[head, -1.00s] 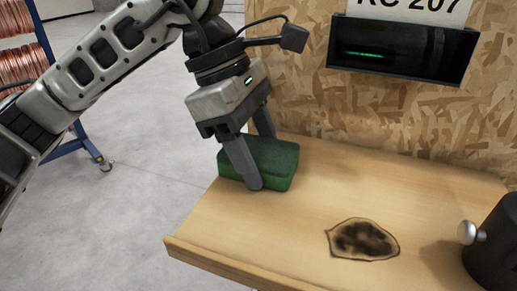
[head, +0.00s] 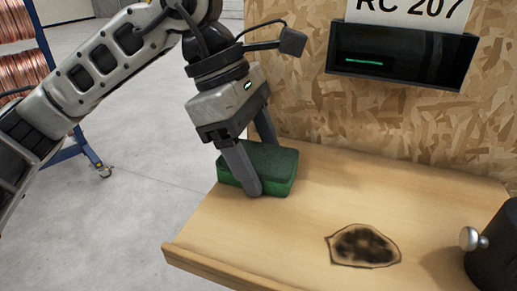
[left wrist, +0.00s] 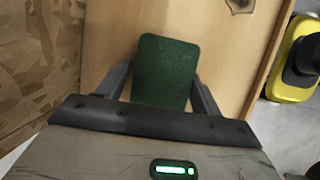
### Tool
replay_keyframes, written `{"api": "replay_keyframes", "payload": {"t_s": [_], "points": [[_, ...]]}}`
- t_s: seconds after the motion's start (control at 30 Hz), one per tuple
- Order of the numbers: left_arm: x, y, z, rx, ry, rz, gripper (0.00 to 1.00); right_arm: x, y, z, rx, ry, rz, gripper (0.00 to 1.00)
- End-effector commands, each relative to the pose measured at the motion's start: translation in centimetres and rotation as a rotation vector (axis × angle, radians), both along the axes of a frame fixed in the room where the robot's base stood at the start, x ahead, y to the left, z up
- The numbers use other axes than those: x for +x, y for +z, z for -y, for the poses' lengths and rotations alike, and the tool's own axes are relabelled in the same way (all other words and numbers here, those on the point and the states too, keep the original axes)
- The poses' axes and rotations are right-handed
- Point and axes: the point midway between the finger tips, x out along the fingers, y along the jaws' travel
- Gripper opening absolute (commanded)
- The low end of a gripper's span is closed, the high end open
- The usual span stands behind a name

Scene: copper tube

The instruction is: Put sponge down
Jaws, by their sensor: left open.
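The green sponge (head: 272,168) rests on the wooden shelf (head: 300,215) near its back left corner, close to the chipboard wall. It also shows in the left wrist view (left wrist: 166,68), lying between the fingers. My left gripper (head: 258,168) is open, with its fingers reaching down on either side of the sponge. In the left wrist view a gap shows beside the sponge at the fingers (left wrist: 160,85). The far finger is partly hidden behind the sponge in the head view. My right gripper is not in view.
A dark burn-like stain (head: 362,245) marks the shelf's front middle. A black object with a silver knob (head: 473,239) stands at the right edge. A black box (head: 402,55) is mounted on the wall. A rack with copper coils (head: 22,62) stands at left.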

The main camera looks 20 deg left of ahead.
Motion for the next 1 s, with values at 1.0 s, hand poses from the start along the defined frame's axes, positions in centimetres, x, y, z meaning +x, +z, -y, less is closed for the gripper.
{"api": "replay_keyframes", "payload": {"t_s": [1.0], "points": [[-0.2, 11.3, -4.5, 0.010, -0.012, -0.018, 0.80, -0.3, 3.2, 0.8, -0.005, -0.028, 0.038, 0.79]]}}
